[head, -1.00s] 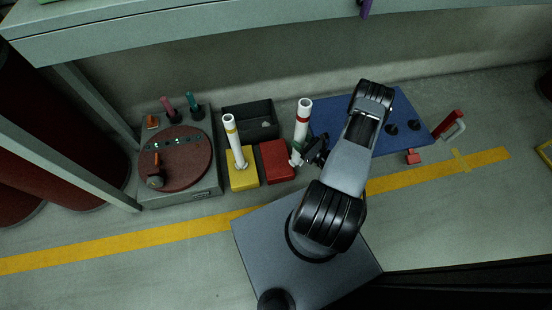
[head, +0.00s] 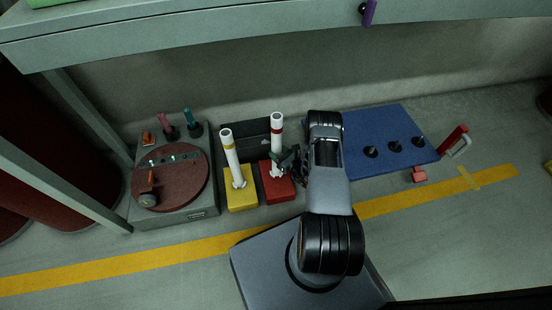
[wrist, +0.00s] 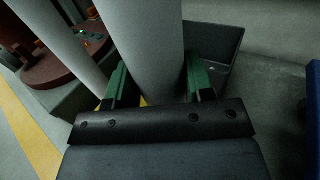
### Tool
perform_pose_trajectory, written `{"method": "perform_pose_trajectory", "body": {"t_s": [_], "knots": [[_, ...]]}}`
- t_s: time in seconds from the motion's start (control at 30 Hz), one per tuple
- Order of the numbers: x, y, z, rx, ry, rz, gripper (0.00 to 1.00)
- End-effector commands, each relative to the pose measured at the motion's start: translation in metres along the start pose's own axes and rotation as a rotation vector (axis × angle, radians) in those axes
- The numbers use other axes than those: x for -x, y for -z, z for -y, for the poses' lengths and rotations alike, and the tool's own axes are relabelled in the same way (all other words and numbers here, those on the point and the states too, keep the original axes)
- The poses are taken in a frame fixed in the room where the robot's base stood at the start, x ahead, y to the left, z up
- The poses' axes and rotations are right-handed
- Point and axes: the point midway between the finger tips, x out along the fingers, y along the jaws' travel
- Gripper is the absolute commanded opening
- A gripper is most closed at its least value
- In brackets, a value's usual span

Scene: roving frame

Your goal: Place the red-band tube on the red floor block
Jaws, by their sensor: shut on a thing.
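My gripper (head: 279,158) is shut on the tube's lower half, reaching in from the right. In the wrist view the tube (wrist: 150,38) fills the space between my green-lined fingers (wrist: 158,82); its lower end is hidden there.
A yellow block (head: 241,200) with a yellow-banded tube (head: 231,155) stands close on the left. A dark bin (head: 245,133) is behind. A grey turntable unit (head: 176,212) is farther left. A blue mat (head: 365,125) with black knobs lies right. A shelf (head: 250,35) overhangs.

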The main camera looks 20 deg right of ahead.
Motion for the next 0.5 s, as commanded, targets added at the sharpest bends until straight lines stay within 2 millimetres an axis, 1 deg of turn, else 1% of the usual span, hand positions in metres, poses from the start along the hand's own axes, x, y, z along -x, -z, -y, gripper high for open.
{"method": "perform_pose_trajectory", "body": {"t_s": [0.13, 0.3, 0.37, 0.5], "knots": [[-0.008, 0.013, -0.001, 0.0, -0.002, 0.0, 0.19], [-0.007, 0.037, -0.001, -0.002, 0.0, -0.001, 0.19], [-0.007, 0.04, -0.001, -0.001, 0.0, 0.0, 0.19], [-0.007, 0.038, -0.001, 0.0, 0.0, 0.001, 0.19]]}}
